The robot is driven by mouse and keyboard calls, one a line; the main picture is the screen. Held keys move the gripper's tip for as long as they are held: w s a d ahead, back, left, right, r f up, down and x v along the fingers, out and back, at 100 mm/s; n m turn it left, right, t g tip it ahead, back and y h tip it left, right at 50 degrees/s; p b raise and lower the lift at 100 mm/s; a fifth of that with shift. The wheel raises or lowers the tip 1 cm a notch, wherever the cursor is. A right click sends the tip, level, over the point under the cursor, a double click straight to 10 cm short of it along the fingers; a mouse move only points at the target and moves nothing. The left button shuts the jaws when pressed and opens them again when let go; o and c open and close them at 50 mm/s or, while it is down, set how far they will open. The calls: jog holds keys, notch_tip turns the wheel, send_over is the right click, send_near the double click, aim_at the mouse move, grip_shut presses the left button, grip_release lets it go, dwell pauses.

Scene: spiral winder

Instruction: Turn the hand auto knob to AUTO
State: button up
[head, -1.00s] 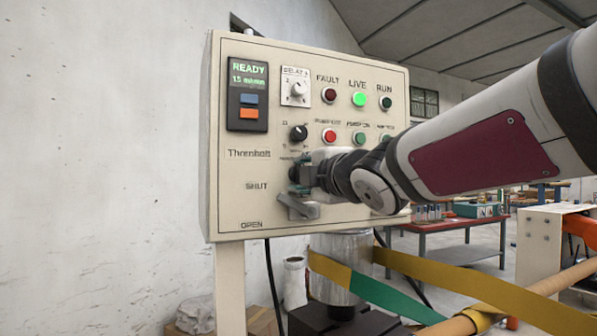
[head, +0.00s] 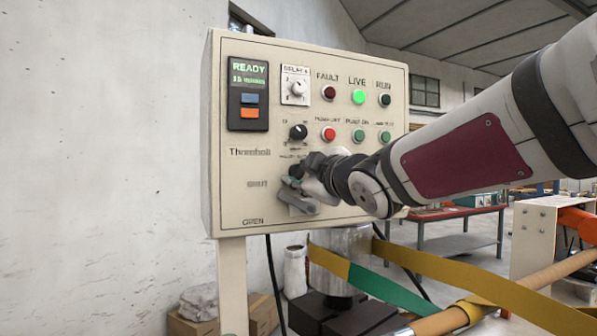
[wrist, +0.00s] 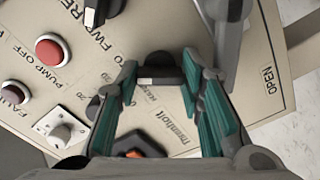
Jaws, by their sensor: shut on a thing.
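The beige control panel (head: 232,205) stands upright, with my gripper (head: 302,174) at its lower middle, below a black knob (head: 298,132). In the wrist view, my gripper (wrist: 160,72) has its teal fingers on either side of another black knob (wrist: 160,68), taken as the hand auto knob, and is shut on it. A pale mark shows on this knob's lower edge, facing partly covered lettering. Its full label cannot be read. In the head view my gripper hides this knob.
A grey lever-like part (head: 300,206) is close beside my gripper, near SHUT and OPEN lettering. A red button (head: 328,134), green buttons and lamps sit above. Yellow-green strap (head: 375,285) and a metal cylinder are below. Free room lies left of the panel.

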jog(key=shift+f, duration=0.1)
dwell(0.3)
jog(key=o, duration=1.2)
jog(key=shift+c, duration=0.2)
jog(key=v, duration=1.2)
